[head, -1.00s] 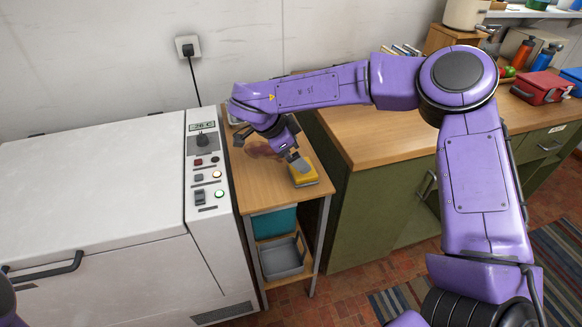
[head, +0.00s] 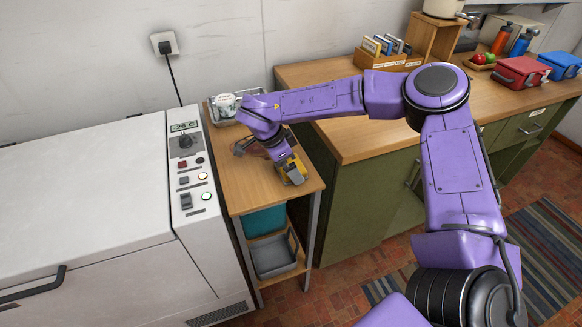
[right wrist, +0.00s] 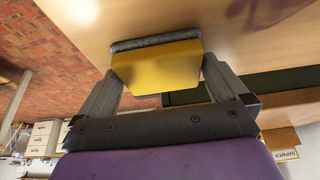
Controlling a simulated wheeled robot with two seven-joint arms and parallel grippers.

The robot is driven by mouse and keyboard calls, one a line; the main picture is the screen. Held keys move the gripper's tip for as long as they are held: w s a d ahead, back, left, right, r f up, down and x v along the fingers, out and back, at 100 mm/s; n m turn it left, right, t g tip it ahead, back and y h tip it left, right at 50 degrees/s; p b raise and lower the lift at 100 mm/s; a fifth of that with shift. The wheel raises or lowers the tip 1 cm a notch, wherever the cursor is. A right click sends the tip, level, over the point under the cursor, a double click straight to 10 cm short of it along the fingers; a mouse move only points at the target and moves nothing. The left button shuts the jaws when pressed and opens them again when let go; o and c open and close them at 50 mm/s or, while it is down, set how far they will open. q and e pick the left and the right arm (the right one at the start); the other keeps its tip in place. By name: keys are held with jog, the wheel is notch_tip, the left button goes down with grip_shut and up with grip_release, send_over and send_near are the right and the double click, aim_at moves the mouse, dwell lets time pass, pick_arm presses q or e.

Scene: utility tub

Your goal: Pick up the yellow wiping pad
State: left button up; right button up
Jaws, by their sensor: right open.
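The yellow wiping pad (head: 301,166) lies on the narrow wooden side table, partly hidden by my right gripper (head: 293,176) in the head view. In the right wrist view the pad (right wrist: 157,68) shows its yellow face and a grey edge strip along its far side. My right gripper (right wrist: 157,88) is open, with one finger to the left of the pad and one to the right. The pad sits between the fingers; I cannot tell whether either touches it. My left gripper is not in view.
The side table (head: 235,182) stands between a white machine (head: 90,220) and a green cabinet with a wooden top (head: 365,195). A wire tray with a white tub (head: 225,104) is at its back. A reddish-brown object (head: 255,149) lies beside my gripper. A grey bin (head: 272,257) is below.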

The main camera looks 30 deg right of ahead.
jog(key=c, duration=0.7)
jog(key=shift+r, duration=0.1)
jog(key=shift+r, duration=0.3)
jog(key=v, duration=0.1)
jog(key=b+v, duration=0.1)
jog(key=v, duration=0.1)
jog(key=shift+s+d+r, duration=0.15)
jog(key=shift+s+r, duration=0.1)
jog(key=a+r, duration=0.1)
jog(key=s+a+r, duration=0.1)
jog(key=r, duration=0.1)
jog(key=s+a+r, duration=0.1)
jog(key=shift+a+r, duration=0.1)
jog(key=shift+r, duration=0.15)
jog(key=s+a+r, duration=0.1)
jog(key=a, duration=0.1)
jog(key=s+a+r+b, duration=0.1)
jog(key=s+a+r, duration=0.1)
jog(key=a, duration=0.1)
jog(key=s+a+r, duration=0.1)
jog(key=s+a, duration=0.1)
jog(key=a, duration=0.1)
jog(key=shift+r+b, duration=0.25)
jog(key=shift+b, duration=0.1)
